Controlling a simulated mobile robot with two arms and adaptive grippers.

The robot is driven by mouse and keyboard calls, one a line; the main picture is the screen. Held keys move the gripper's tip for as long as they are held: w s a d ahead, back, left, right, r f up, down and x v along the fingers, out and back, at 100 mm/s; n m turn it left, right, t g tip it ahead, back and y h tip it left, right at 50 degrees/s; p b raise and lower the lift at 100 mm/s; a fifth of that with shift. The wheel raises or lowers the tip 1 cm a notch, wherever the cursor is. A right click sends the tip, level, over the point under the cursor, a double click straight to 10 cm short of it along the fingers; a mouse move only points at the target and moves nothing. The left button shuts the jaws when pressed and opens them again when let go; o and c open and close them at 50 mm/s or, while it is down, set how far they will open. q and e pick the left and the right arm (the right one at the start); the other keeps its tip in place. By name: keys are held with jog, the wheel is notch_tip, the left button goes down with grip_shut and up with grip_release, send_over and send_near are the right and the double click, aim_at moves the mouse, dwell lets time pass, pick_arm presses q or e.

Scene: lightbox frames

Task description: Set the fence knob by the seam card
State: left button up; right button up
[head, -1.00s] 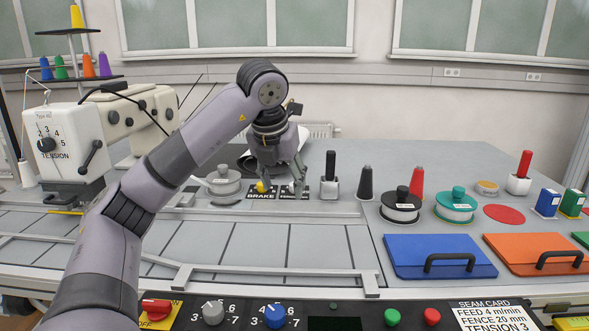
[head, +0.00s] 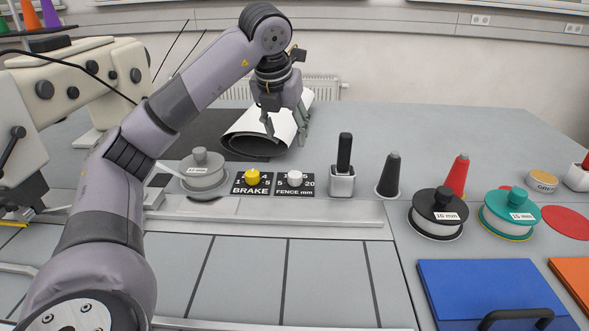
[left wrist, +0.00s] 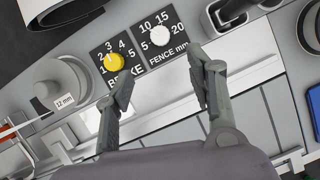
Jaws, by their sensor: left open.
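The fence knob (head: 295,178) is a small white knob on a black plate marked FENCE mm. It also shows in the left wrist view (left wrist: 160,36), by the numbers 5, 10 and 15; I cannot tell clearly where it points. The yellow brake knob (head: 253,177) sits on its own plate to the left. My left gripper (head: 287,130) is open and empty, raised above the worktop, apart from both knobs. In the left wrist view its fingers (left wrist: 162,76) spread below the fence knob in the picture. The seam card and my right gripper are out of view.
A block with a black handle (head: 342,180) and a black cone (head: 388,177) stand to the right. A dark roll (head: 255,140) lies behind. A metal rail (head: 270,213) runs in front.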

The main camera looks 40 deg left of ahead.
aim_at(294, 175)
pick_arm(q)
jog(key=x, duration=1.5)
jog(key=shift+f, duration=0.4)
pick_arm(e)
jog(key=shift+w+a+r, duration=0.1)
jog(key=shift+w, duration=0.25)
pick_arm(q)
jog(key=shift+c, duration=0.5)
jog(key=c, duration=1)
